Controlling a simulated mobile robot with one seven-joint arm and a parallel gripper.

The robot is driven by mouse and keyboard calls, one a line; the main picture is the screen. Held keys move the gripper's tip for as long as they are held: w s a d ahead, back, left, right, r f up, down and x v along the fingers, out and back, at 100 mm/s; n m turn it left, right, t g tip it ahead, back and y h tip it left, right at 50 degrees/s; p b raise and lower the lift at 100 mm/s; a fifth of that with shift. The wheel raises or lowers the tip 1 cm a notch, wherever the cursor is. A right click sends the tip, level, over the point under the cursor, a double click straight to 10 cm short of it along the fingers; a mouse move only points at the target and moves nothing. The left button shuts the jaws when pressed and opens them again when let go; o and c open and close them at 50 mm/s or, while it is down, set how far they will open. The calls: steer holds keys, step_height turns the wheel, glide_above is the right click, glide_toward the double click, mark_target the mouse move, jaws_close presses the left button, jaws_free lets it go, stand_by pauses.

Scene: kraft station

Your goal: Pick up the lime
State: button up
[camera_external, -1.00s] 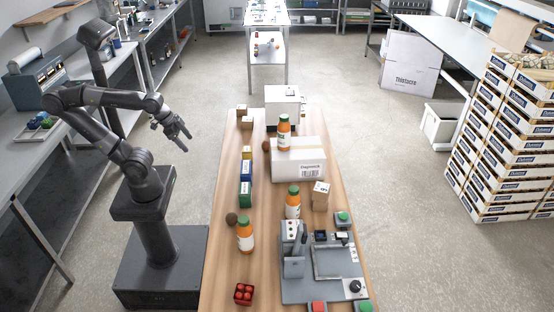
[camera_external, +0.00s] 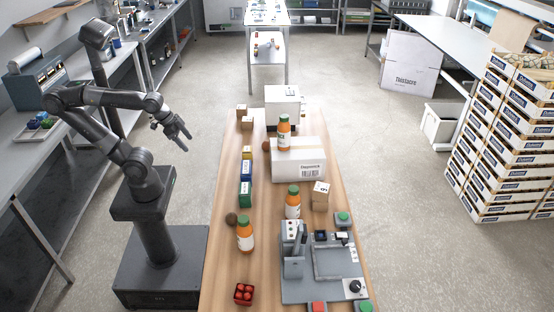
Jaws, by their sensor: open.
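I cannot make out a lime for certain. Small green items (camera_external: 47,123) lie in a tray on the left bench, too small to identify. Two brownish round things are on the wooden table: one (camera_external: 231,218) left of the front orange bottle, one (camera_external: 266,146) beside the white carton. My gripper (camera_external: 187,143) is open and appears empty. It hangs in the air left of the wooden table, pointing right and down, apart from everything on it.
The left bench (camera_external: 22,172) stands behind my arm.

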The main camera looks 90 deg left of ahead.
steer(key=shift+c, duration=0.6)
steer(key=w+a+r+n, duration=0.1)
steer(key=w+a+r, duration=0.1)
steer(key=w, duration=0.5)
steer(key=w+a+r, duration=0.1)
steer(key=w+r, duration=0.2)
steer(key=w, duration=0.4)
steer(key=w+a+f+n, duration=0.1)
steer(key=w+a, duration=0.2)
steer(key=w, duration=0.4)
steer(key=w+a+f+y, duration=0.1)
steer(key=w+a, duration=0.3)
steer(key=w, duration=0.4)
steer(key=w+a+f+n, duration=0.1)
steer(key=w+a+f, duration=0.1)
steer(key=w, duration=0.6)
steer(key=shift+w+a+f+n, duration=0.15)
steer(key=shift+a+f+n, duration=0.2)
steer(key=shift+a, duration=0.35)
steer(key=shift+n+y, duration=0.45)
steer(key=shift+y, duration=0.15)
steer(key=w+a+f, duration=0.3)
steer(key=w+f, duration=0.2)
steer(key=f, duration=0.1)
steer(key=w+a+f, duration=0.3)
steer(key=w+f, duration=0.2)
steer(key=f, duration=0.1)
steer(key=w+a+f, duration=0.3)
steer(key=w+f, duration=0.3)
steer(key=shift+a+f, duration=0.15)
